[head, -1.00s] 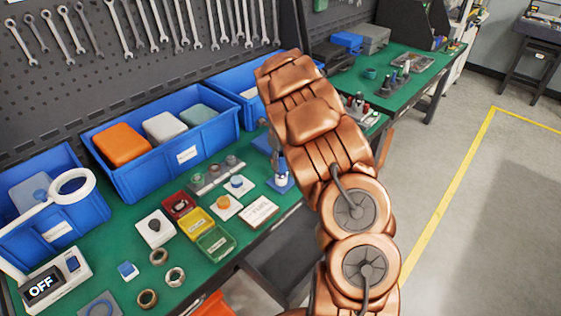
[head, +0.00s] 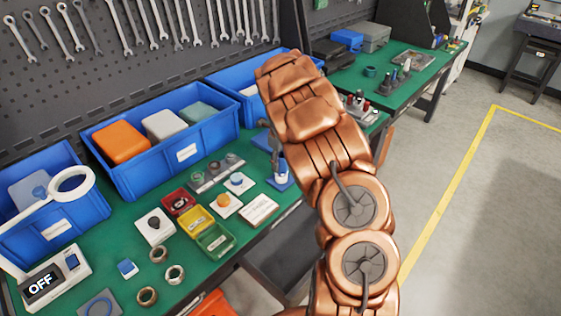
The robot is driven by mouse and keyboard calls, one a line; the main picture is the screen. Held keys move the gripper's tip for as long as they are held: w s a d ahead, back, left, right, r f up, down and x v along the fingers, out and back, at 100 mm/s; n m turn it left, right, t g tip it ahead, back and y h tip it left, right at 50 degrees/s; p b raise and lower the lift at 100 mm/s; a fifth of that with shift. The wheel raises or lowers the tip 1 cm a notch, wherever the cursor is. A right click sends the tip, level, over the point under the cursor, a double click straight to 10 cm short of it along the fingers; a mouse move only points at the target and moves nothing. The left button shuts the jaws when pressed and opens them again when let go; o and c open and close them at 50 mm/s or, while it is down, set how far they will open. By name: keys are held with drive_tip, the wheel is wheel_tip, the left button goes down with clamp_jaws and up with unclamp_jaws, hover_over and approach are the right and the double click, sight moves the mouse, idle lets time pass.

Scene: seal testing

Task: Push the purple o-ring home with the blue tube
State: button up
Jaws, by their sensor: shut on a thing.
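My copper arm hides most of the work spot. A small grey part of my gripper (head: 272,136) shows at the arm's left edge; its fingertips are mostly hidden. It is shut, with the blue tube (head: 281,164) seen only as a small blue and white piece just below it. This piece is over a blue base (head: 282,184) on the green bench, and looks upright. I cannot tell whether the tube touches anything there. I cannot make out the purple o-ring; the area behind my arm is hidden.
Red (head: 178,203), yellow (head: 196,222) and green (head: 215,240) trays stand left of the base, near white plates with knobs (head: 155,226) and a white label block (head: 258,209). Blue bins (head: 188,153) line the back. Metal rings (head: 147,296) and a tester (head: 55,278) are at left.

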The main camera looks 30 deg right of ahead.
drive_tip(key=shift+f, duration=0.45)
drive_tip(key=shift+r, duration=0.15)
drive_tip(key=shift+r+p, duration=0.45)
drive_tip(key=shift+r, duration=2.1)
